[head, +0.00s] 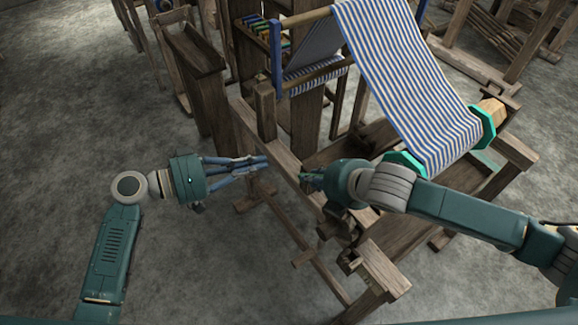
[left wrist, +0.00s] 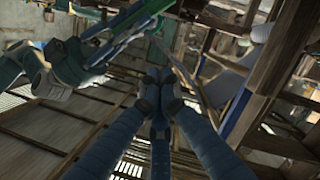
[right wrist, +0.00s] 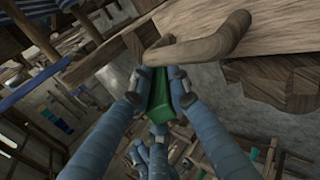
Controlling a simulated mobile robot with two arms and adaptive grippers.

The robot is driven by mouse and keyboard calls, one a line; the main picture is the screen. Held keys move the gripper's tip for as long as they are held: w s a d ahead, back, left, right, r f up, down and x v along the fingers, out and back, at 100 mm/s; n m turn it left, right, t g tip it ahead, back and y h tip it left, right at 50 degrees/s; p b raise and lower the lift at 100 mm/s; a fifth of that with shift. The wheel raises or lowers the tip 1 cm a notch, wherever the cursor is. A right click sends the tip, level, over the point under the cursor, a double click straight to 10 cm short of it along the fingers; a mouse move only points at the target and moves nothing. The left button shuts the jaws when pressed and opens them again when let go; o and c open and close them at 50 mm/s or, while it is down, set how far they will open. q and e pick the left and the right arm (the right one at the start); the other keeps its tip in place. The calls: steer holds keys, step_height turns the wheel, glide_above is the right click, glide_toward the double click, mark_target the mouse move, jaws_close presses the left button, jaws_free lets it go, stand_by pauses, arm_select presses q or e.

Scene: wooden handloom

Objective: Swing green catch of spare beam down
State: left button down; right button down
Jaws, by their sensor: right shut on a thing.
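The green catch (right wrist: 160,97) shows in the right wrist view between the fingers of my right gripper (right wrist: 160,85), which is shut on it. It lies just below a curved wooden piece (right wrist: 205,42). In the head view my right gripper (head: 308,178) is at the near side of the loom frame, and the catch is mostly hidden there. My left gripper (head: 264,161) points right, close to the loom's left post. Its fingertips come together with nothing seen between them, also in the left wrist view (left wrist: 158,82). I cannot tell which bar is the spare beam.
Blue-and-white striped cloth (head: 410,75) runs down to a roller with teal end discs (head: 483,128). The wooden loom frame (head: 285,160) fills the middle, with a lower wooden bracket (head: 380,268) near my right arm. Bare grey floor (head: 70,110) lies to the left.

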arm_select(q)
steer(key=w+d+f, duration=0.1)
steer(key=d+f, duration=0.3)
steer(key=d, duration=0.6)
steer(key=shift+w+d+f, duration=0.15)
steer(key=shift+w+d, duration=0.1)
